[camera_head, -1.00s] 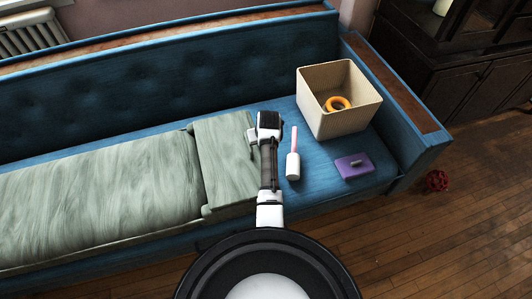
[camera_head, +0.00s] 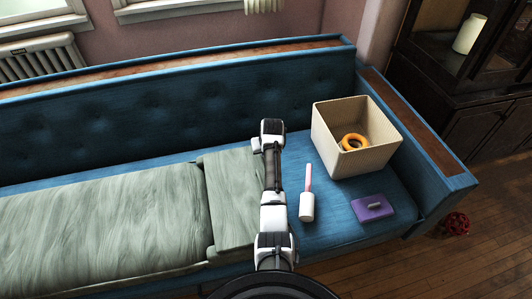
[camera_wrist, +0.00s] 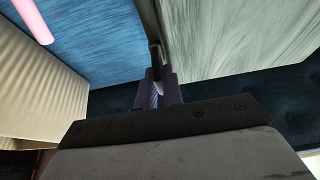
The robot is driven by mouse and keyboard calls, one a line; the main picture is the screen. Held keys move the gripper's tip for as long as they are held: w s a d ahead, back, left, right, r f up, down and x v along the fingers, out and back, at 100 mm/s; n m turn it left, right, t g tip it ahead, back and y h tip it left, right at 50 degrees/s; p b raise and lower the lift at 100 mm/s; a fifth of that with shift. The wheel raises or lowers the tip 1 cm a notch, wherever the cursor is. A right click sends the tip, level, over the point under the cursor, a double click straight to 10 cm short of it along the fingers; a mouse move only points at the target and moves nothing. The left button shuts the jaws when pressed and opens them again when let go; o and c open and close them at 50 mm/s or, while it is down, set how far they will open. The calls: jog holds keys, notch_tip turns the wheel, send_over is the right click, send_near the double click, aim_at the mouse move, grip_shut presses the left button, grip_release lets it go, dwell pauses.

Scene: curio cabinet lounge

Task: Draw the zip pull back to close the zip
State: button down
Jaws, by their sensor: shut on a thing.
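A grey-green padded bedroll or sleeping bag (camera_head: 110,220) lies along the blue sofa seat, with a raised flap at its right end (camera_head: 230,195). My gripper (camera_head: 272,132) is over the right edge of that flap. In the wrist view my gripper (camera_wrist: 160,88) is shut on a small dark upright piece, the zip pull (camera_wrist: 155,55), at the boundary between the green cloth (camera_wrist: 235,40) and the blue seat. The gripper body hides the lower part of the view. The zip's teeth cannot be made out, and in the head view my arm hides the pull.
On the seat to the right are a lint roller with a pink handle (camera_head: 307,205), a purple block (camera_head: 372,208) and a beige open box (camera_head: 350,155) holding an orange ring (camera_head: 354,142). The sofa back (camera_head: 200,115) rises behind. Wooden floor lies at front right.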

jog(key=c, duration=1.5)
grip_release()
jog(key=v, duration=1.4)
jog(key=shift+f, duration=0.1)
